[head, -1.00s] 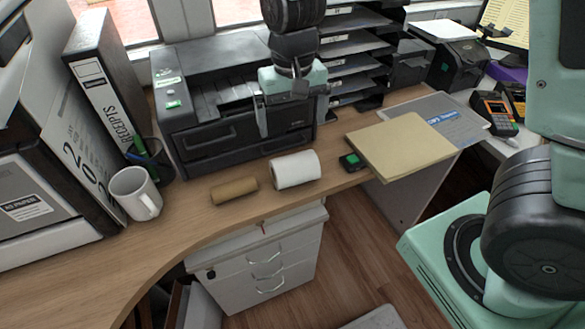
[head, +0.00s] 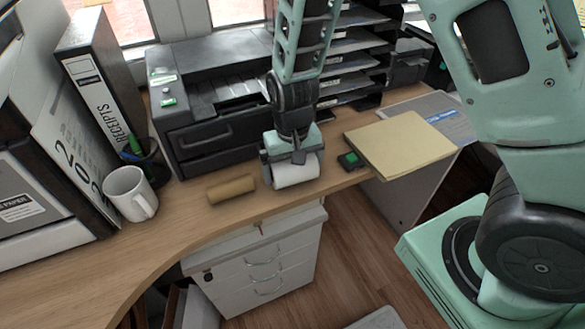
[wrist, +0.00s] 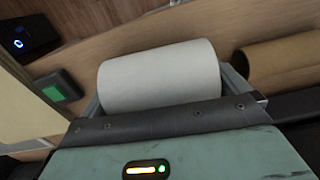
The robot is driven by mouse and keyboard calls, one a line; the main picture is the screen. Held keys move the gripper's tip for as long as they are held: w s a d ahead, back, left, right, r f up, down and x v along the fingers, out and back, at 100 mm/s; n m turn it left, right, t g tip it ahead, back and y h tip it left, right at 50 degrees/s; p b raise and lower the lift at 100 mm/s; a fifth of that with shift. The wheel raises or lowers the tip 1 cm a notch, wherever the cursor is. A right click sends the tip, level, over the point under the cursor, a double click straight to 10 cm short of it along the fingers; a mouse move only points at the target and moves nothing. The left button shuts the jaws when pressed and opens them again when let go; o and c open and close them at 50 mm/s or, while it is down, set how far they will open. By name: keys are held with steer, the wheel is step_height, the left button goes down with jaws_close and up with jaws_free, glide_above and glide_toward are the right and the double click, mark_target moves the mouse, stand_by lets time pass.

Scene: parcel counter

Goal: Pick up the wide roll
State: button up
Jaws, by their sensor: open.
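The wide roll (head: 296,174) is white and lies on its side on the wooden desk, near the front edge. My gripper (head: 292,178) is right over it, open, with a finger at each end of the roll. In the wrist view the white roll (wrist: 160,78) lies lengthwise between the two fingers of my gripper (wrist: 163,92). Whether the fingers touch the roll's ends I cannot tell. The upper part of the roll is hidden by my gripper in the head view.
A thin brown cardboard tube (head: 231,189) lies just left of the roll. A black printer (head: 205,135) stands behind. A small black box with a green top (head: 350,160) and a tan envelope (head: 402,145) are on the right. A white mug (head: 130,193) stands at the left.

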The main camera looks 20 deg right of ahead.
steer(key=shift+f, duration=0.2)
steer(key=c, duration=0.9)
steer(key=shift+o, duration=0.2)
step_height(320, 180, up, 10)
steer(key=shift+r+p, duration=0.1)
steer(key=shift+p, duration=0.55)
